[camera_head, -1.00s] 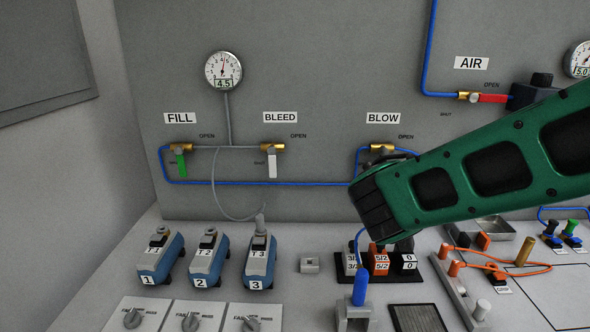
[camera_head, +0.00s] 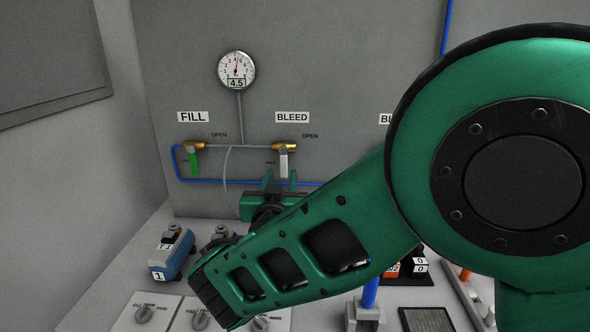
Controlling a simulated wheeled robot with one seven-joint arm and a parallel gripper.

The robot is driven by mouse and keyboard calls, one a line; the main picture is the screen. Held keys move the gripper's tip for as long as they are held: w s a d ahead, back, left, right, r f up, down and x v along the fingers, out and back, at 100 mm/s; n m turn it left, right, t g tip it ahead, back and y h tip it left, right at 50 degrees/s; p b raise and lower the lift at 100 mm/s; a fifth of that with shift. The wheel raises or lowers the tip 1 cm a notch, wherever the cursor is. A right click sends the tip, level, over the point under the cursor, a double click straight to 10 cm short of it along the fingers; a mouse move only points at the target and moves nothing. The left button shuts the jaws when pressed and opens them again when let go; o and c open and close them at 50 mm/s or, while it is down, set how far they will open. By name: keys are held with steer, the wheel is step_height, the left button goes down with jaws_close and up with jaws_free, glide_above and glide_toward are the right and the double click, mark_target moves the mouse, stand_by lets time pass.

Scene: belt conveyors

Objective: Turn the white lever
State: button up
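The white lever (camera_head: 283,163) hangs straight down from the brass valve under the BLEED label on the grey back panel. My gripper (camera_head: 281,176) is just below it in the picture, pointing toward the panel. Its two green fingers are apart, one to the left and one to the right of the lever's lower end. The gripper body hides what is below the lever. I cannot tell how far the fingertips are from the panel, or whether they touch the lever.
A green lever (camera_head: 194,161) hangs under FILL to the left. A pressure gauge (camera_head: 236,70) is above, reading 4.5. A blue hose (camera_head: 215,181) runs below the valves. My arm covers the right side.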

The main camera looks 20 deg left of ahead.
mark_target(282, 168)
steer(key=shift+x, duration=3.1)
jaws_close()
steer(key=shift+s+a+r, duration=0.1)
steer(key=shift+s+a, duration=0.05)
steer(key=shift+a, duration=0.1)
steer(key=shift+d, duration=0.15)
